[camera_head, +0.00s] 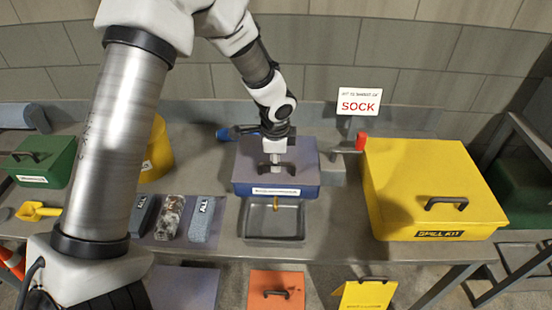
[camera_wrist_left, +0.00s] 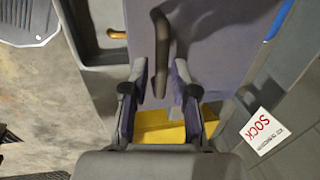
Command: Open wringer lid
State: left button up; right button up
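The wringer (camera_head: 243,182) is a blue box with a closed grey-purple lid (camera_head: 305,155), in the middle of the bench in the head view. A small bar handle (camera_head: 287,168) sits on the lid. My left gripper (camera_head: 274,160) points down at this handle and partly covers it. In the left wrist view, the fingers of the left gripper (camera_wrist_left: 160,72) are apart, with the dark handle (camera_wrist_left: 161,35) between them. Gaps show on both sides of the handle. My right gripper is not in view.
A grey tray (camera_head: 250,239) stands in front of the wringer. A crank with a red knob (camera_head: 361,141) and a SOCK sign (camera_head: 359,105) are at its right. A yellow spill kit box (camera_head: 420,180) stands further right. Rolled socks (camera_head: 202,220) lie at left.

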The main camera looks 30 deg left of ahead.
pick_arm(q)
jog(key=shift+s, duration=0.15)
grip_shut()
jog(key=shift+w+r, duration=0.2)
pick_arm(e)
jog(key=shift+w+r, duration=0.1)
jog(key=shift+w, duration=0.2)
pick_arm(q)
jog(key=shift+r, duration=0.15)
jog(key=o, duration=0.5)
grip_release()
jog(key=shift+w, duration=0.1)
jog(key=shift+w+a, duration=0.15)
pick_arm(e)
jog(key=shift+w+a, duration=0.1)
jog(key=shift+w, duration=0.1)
pick_arm(q)
jog(key=r, duration=0.4)
jog(key=s+r, duration=0.1)
jog(key=r, duration=0.2)
jog(key=s+d+r, duration=0.1)
jog(key=r, duration=0.3)
jog(key=shift+d+r, duration=0.1)
jog(key=shift+r, duration=0.2)
